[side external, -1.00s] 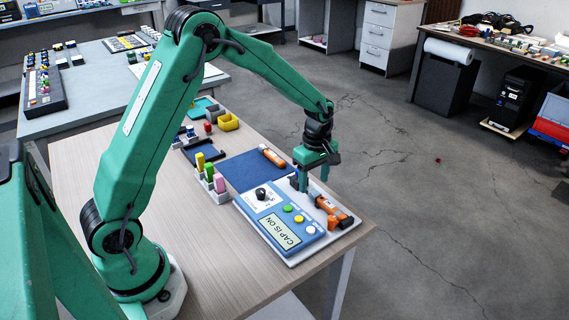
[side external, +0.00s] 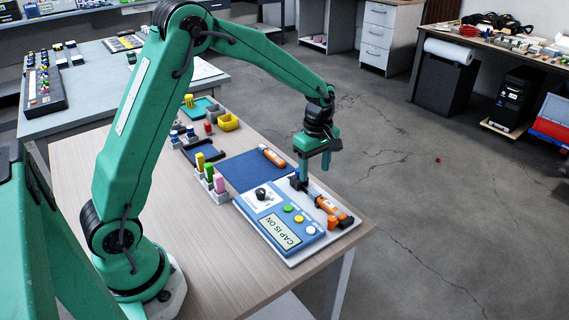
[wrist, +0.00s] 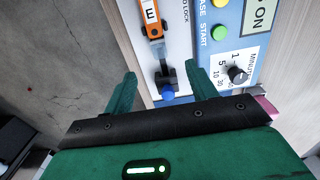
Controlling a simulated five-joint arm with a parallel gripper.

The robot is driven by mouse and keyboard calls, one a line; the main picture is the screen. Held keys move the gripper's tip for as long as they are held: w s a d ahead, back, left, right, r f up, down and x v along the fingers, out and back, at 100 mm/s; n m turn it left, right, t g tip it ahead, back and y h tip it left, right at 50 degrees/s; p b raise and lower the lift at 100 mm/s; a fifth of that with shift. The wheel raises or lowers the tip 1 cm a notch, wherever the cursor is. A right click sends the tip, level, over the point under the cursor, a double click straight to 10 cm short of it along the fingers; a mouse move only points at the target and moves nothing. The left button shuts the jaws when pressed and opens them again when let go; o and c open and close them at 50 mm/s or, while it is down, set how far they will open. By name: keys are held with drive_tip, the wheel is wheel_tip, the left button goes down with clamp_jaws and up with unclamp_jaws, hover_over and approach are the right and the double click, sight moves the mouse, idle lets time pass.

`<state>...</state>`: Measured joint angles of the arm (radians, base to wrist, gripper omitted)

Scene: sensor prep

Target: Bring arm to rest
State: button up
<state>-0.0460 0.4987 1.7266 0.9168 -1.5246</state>
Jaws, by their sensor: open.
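A dark blue mat (side external: 246,170) with another orange sensor (side external: 271,157) lies beyond the panel. A rack of coloured pieces (side external: 211,180) stands left of the mat. A yellow bin (side external: 228,122) stands farther back. The table's right edge is close to the panel, with open floor beyond.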

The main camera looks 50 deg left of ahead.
drive_tip(key=shift+s+r, duration=0.2)
drive_tip(key=shift+r, duration=0.3)
drive_tip(key=s+d+r+m+t, duration=0.1)
drive_tip(key=s+r+m+t, duration=0.2)
drive_tip(key=s+r+m, duration=0.75)
drive_tip(key=s+d+r+m+t, duration=0.1)
drive_tip(key=s+r+m, duration=0.3)
drive_tip(key=s, duration=1)
drive_tip(key=shift+r+m+t, duration=0.2)
drive_tip(key=shift+m+t, duration=0.6)
drive_tip(key=shift+m, duration=0.95)
drive_tip(key=shift+s+d, duration=0.1)
drive_tip(key=shift+c, duration=0.3)
